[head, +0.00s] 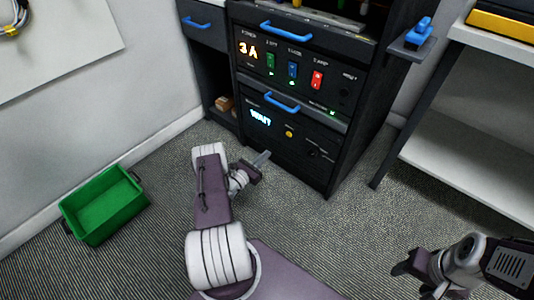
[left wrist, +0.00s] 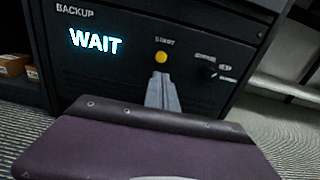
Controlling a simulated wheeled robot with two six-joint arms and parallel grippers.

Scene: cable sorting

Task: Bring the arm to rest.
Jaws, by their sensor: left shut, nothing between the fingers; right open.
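My left arm reaches forward from the bottom of the head view. Its gripper (head: 262,158) is shut and empty, in front of the lower part of the dark cabinet (head: 330,170). In the left wrist view the closed fingers (left wrist: 162,90) point at the backup panel, just below its yellow START button (left wrist: 161,57). I cannot tell the gap between fingertips and panel. The panel's display (left wrist: 95,41) reads WAIT. My right gripper (head: 402,279) is open and empty at the lower right of the head view, over the carpet.
A green bin (head: 105,205) stands on the carpet by the left wall. The cabinet has blue handles (head: 286,31) and an upper panel with coloured switches (head: 292,71). A white shelf unit (head: 470,150) stands at the right. Small boxes (head: 224,103) lie in an open bay. Carpet between is clear.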

